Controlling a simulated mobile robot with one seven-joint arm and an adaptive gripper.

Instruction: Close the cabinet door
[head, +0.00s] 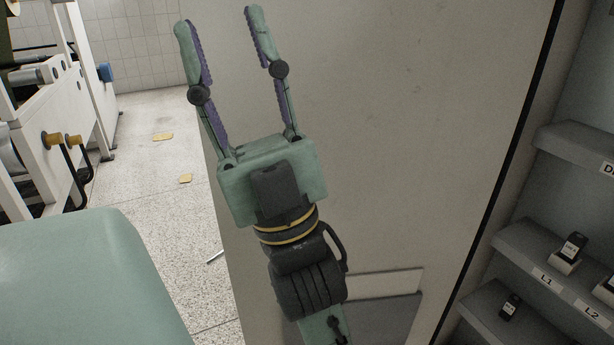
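The cabinet door (400,130) is a large grey panel filling the middle of the head view. It stands open, hinged along a dark gap (510,160) at its right side, with the cabinet's shelves visible beyond that gap. A pale pocket or holder (385,300) is fixed low on the panel. My gripper (218,14) is open and empty, with its two green fingers with purple pads pointing up. It is in front of the door near the panel's left edge, and one finger overlaps the floor and wall behind. I cannot tell whether it touches the door.
At right, cabinet shelves (515,238) hold small dark items above labels such as L1 and L2. At left stands a white machine (45,130) with yellow and black fittings. Speckled floor (150,130) with small yellow pieces lies between machine and door.

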